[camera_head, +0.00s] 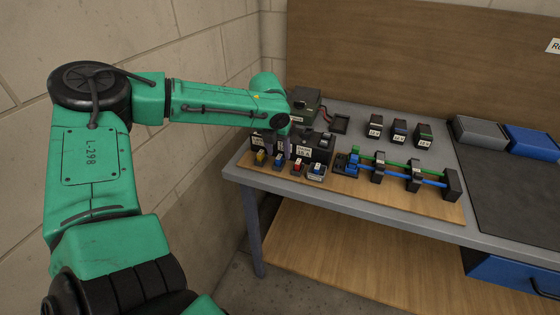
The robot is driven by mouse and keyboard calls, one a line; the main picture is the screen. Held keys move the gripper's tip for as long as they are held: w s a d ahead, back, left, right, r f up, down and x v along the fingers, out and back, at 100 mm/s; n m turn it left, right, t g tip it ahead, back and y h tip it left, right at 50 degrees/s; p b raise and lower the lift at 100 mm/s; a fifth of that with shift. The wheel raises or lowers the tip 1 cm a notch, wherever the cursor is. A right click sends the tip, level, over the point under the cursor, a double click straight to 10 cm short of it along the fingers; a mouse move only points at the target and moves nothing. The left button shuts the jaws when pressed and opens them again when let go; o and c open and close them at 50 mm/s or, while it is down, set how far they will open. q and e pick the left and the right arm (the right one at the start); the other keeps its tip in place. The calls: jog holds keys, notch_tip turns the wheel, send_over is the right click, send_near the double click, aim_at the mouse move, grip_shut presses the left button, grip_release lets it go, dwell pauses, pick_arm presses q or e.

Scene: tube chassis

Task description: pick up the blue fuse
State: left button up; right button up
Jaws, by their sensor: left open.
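A row of small coloured pieces stands along the front left of the wooden board. One blue fuse (279,161) sits between a yellow one (260,158) and a red one (296,168). A further piece with blue on it (316,172) stands at the right end of the row. My left gripper (282,148) points down just above and behind the blue fuse beside the yellow one. Its jaws are open, but the fingers are small and dark, so contact cannot be told. My right gripper is out of view.
Black boxes with white labels (318,150) stand close behind the row. To the right, black brackets (415,178) hold green and blue tubes (400,176) on the board (410,207). Several small labelled blocks (399,130) stand farther back. A dark mat (505,185) lies at the right.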

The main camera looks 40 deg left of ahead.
pick_arm(q)
jog(key=shift+x, duration=1.05)
jog(key=shift+s, duration=0.15)
grip_shut()
